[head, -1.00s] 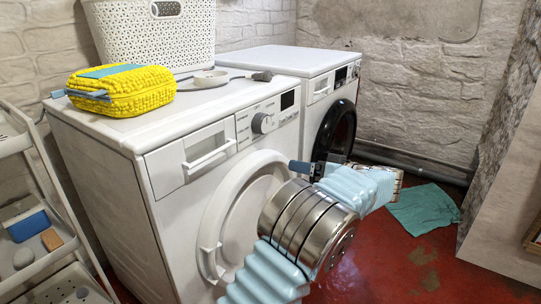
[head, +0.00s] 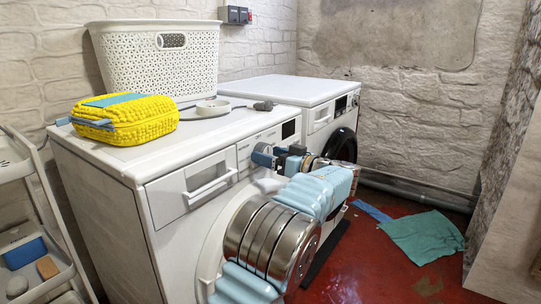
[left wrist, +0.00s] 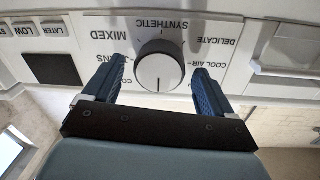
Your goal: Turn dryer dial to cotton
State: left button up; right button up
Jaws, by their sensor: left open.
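The dryer (head: 110,205) is the front white machine on the left. In the head view the gripper hides the dial. My right gripper is not in view.
A second machine (head: 290,88) stands to the right. A shelf cart (head: 20,210) is at left. A teal cloth (head: 425,235) lies on the red floor.

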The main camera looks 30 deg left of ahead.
pick_arm(q)
jog(key=shift+a, duration=0.25)
jog(key=c, duration=1.1)
jog(key=shift+o, duration=0.2)
jog(key=shift+m, duration=0.3)
